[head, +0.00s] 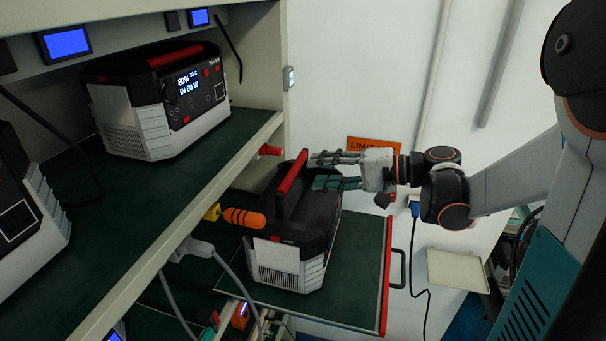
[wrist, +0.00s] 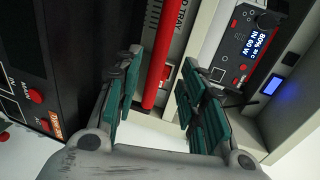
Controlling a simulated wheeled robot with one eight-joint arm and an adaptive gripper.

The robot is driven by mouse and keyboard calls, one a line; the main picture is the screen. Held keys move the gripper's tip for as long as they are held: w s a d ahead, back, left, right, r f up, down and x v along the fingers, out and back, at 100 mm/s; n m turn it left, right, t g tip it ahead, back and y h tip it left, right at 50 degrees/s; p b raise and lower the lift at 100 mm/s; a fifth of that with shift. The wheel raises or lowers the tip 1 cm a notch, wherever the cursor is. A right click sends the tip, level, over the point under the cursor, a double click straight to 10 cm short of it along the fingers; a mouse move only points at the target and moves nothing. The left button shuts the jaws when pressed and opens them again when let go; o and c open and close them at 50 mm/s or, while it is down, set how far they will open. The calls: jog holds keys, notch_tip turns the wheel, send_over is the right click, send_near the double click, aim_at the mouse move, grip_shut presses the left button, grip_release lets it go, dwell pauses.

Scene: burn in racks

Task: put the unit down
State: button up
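The unit (head: 292,243), a black and light-grey power station with a red top handle (head: 291,172), stands upright on the green pull-out tray (head: 358,268) and appears to rest on it. My gripper (head: 322,172) is at the right side of the handle, at about its height. In the wrist view my gripper (wrist: 158,90) is open, with teal pads spread apart. The red handle (wrist: 158,45) shows between the pads, with a gap on both sides. The unit's dark front panel (wrist: 45,65) is at the left there. The unit's far side is hidden.
Another power station (head: 160,98), its screen lit, stands on the upper shelf, with part of one more (head: 22,200) at left. An orange-tipped plug (head: 244,217) and grey cables hang near the unit. The tray's red front edge (head: 386,275) has a handle. Wall space lies right.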

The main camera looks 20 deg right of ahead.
jog(key=shift+v, duration=2.15)
